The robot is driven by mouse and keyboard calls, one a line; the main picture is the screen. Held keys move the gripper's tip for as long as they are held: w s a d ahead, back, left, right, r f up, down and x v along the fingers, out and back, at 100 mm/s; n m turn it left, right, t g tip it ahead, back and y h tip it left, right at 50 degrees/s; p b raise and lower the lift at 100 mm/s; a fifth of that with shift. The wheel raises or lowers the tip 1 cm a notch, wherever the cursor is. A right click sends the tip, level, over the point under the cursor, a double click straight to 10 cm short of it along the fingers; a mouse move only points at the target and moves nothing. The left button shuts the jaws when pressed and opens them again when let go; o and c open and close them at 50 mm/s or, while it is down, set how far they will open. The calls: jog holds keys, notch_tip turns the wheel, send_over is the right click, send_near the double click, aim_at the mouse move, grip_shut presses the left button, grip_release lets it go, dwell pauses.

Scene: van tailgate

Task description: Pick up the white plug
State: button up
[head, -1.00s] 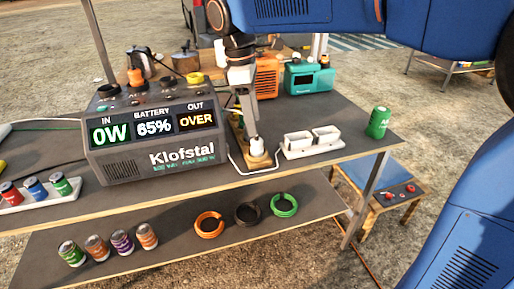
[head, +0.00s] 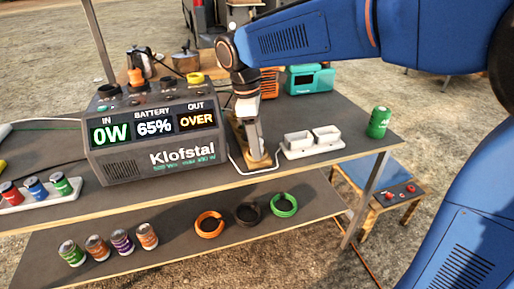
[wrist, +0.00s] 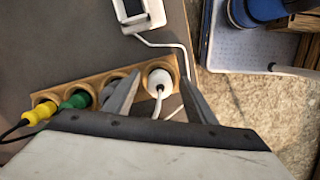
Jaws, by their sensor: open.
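The white plug (wrist: 159,79) sits upright in the end hole of a wooden strip (wrist: 62,91) in the wrist view, with a white cord running from it. My gripper (wrist: 160,72) is open, one finger on each side of the plug, and I cannot tell whether either finger touches it. In the head view my gripper (head: 252,138) is low over the wooden strip (head: 261,164), beside the power station, and largely covers the plug. A yellow plug (wrist: 38,113) and a green plug (wrist: 76,100) sit at the strip's other end.
The power station (head: 155,140) stands close on the left, reading OVER. A white double socket (head: 313,142) lies to the right, and a green can (head: 379,122) near the table's right end. An orange box and a teal box (head: 309,78) stand behind.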

jog(key=c, duration=1.1)
jog(key=shift+r, duration=0.1)
notch_tip(320, 180, up, 24)
jog(key=shift+r, duration=0.15)
dwell(0.6)
